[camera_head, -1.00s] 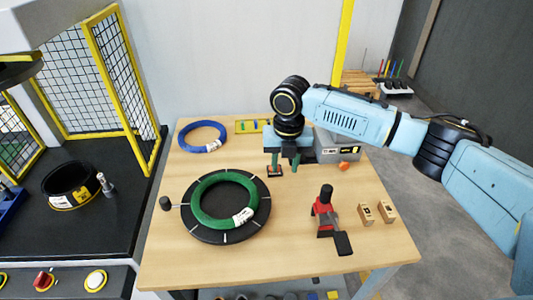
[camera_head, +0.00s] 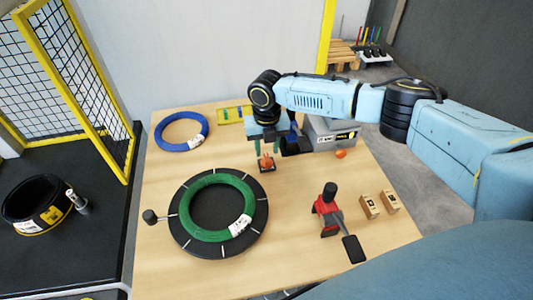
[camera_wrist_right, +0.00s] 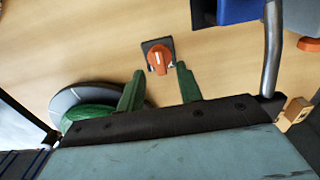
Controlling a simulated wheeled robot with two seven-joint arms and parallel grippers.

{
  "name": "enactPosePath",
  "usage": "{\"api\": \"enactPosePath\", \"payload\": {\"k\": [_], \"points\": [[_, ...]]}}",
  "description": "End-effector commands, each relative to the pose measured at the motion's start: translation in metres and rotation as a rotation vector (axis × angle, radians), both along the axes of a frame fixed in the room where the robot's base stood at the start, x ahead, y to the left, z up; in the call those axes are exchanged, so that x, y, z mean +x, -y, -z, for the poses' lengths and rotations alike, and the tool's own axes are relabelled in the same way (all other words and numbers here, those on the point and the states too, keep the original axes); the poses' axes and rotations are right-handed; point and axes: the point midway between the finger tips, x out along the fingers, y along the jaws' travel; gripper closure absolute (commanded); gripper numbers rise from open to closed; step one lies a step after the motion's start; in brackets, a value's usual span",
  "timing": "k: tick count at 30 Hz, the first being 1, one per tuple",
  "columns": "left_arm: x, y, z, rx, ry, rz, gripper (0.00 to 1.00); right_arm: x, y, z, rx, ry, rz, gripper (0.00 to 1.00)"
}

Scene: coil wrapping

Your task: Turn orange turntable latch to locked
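The orange latch (camera_head: 267,162) is a small knob on a dark square plate on the table, behind the black turntable (camera_head: 180,232). It also shows in the right wrist view (camera_wrist_right: 159,58), with a pale line on its top running roughly up and down in the picture. A green coil (camera_head: 188,200) lies on the turntable. My right gripper (camera_head: 269,151) points down at the latch. Its green fingers are open, one to each side of the latch in the wrist view, with a gap on both sides. Contact is not visible. My left gripper is not in view.
A blue coil (camera_head: 169,143) lies at the back left. A grey machine (camera_head: 325,140) stands right beside my right gripper. A red and black tool (camera_head: 328,208) and two wooden blocks (camera_head: 370,207) are at the right. The table between turntable and tool is clear.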

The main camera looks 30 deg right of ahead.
Motion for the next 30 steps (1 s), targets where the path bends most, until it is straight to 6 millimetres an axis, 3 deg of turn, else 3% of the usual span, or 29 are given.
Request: {"api": "enactPosePath", "payload": {"k": [6,17,26,30], "points": [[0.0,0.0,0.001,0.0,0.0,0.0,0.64,0.0,0.0,0.027,0.0,-0.001,0.0,0.65],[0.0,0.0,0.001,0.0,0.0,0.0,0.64,0.0,0.0,0.032,0.0,0.0,0.0,0.65],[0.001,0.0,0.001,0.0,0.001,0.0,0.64,0.0,0.0,0.032,0.0,0.0,0.0,1.0],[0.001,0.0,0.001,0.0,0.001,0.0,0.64,0.0,0.0,0.032,0.0,0.0,0.001,1.0]]}}
